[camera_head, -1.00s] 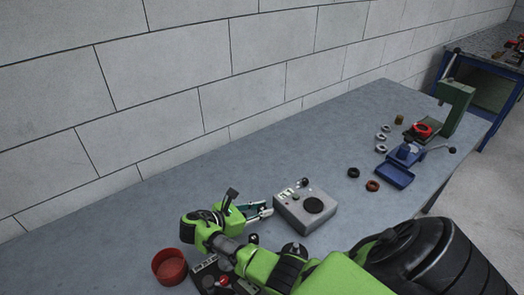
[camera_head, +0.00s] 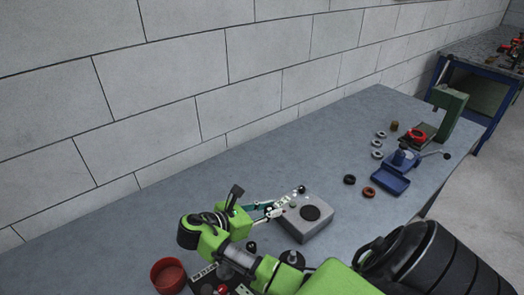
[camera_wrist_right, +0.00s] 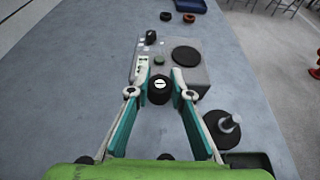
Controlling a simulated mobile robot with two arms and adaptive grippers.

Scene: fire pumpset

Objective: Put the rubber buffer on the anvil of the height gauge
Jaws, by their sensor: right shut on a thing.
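My right gripper (camera_head: 272,210) is at the left edge of a grey instrument box (camera_head: 307,230) with a small display, knob and dark round plate (camera_head: 310,212). I cannot tell for sure that this box is the height gauge. In the right wrist view, my right gripper (camera_wrist_right: 160,88) is shut on a short black cylinder with a slotted metal top, apparently the rubber buffer (camera_wrist_right: 158,96). It is in front of the box's near edge; the dark plate (camera_wrist_right: 186,56) is beyond it, to the right, and bare. The buffer's underside is hidden. My left gripper is not in view.
A black disc with a metal post (camera_wrist_right: 228,124) is close on the right in the wrist view. A red round container (camera_head: 168,275) is at the lower left. Rings, a blue vise-like device (camera_head: 391,181) and a green press (camera_head: 450,112) stand farther right.

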